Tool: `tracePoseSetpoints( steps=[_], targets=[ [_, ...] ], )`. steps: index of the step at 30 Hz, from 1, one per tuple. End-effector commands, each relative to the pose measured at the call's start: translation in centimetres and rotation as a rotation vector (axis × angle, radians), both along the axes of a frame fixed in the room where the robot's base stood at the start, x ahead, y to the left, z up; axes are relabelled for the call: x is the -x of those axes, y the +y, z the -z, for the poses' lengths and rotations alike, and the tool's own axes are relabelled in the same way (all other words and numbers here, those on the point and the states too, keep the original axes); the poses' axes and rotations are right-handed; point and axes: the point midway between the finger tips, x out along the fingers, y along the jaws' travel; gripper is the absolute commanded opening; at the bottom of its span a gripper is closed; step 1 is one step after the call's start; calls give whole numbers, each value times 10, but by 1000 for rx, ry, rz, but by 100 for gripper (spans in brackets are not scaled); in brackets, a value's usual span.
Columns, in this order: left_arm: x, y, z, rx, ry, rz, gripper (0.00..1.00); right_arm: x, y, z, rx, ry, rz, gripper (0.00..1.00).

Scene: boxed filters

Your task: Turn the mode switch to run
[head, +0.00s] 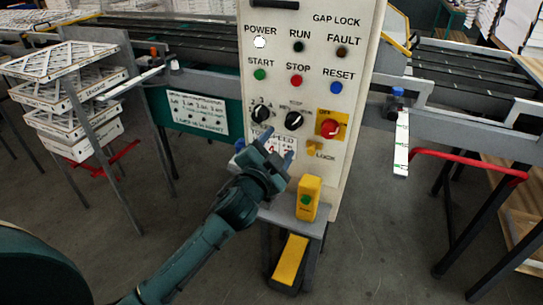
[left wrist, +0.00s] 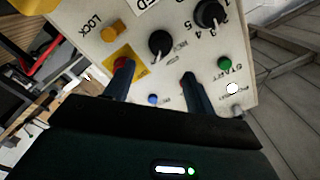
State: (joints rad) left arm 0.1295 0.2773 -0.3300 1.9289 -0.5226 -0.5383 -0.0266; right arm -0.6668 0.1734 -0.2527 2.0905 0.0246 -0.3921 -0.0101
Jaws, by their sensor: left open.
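The mode switch (head: 294,120) appears to be the middle black knob in the lower row of the control panel (head: 344,60). Its white mark looks slanted; the labels around it are too blurred to read. My left gripper (head: 277,147) is open and empty, just below the knob in the head view. In the left wrist view the panel appears upside down, and the knob (left wrist: 160,44) lies beyond the gap between the open fingers (left wrist: 156,74). I see no contact with it. My right gripper is not in view.
A numbered black knob (head: 261,113) is left of the mode switch, and a red switch on a yellow plate (head: 330,127) is right. Start (head: 260,74), stop (head: 296,81) and reset (head: 336,88) buttons sit above. A yellow box (head: 308,198) stands below. The power lamp (head: 260,42) is white.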

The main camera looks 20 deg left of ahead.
Motion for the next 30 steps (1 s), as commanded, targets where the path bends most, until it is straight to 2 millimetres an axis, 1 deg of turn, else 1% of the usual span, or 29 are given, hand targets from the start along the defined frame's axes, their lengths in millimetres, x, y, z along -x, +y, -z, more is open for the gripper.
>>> tracePoseSetpoints(
  steps=[1, 3, 7, 11, 23, 26, 29, 30],
  targets=[
    [10, 1, 1, -1, 1, 1, 55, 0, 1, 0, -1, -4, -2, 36],
    [20, 1, 1, -2, 0, 0, 55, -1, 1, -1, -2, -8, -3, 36],
    [31, 2, 0, -2, -1, -1, 55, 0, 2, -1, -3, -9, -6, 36],
    [35, 2, 0, -2, 0, -1, 55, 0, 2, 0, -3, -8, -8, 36],
    [35, 1, 0, -1, 0, 0, 55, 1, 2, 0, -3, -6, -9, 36],
    [41, -1, 12, 24, 32, 9, 55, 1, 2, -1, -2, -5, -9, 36],
    [61, -8, 49, 103, 130, 33, 55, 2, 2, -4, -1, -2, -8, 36],
    [74, -11, 69, 151, 186, 44, 55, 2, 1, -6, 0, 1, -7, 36]
  ],
)
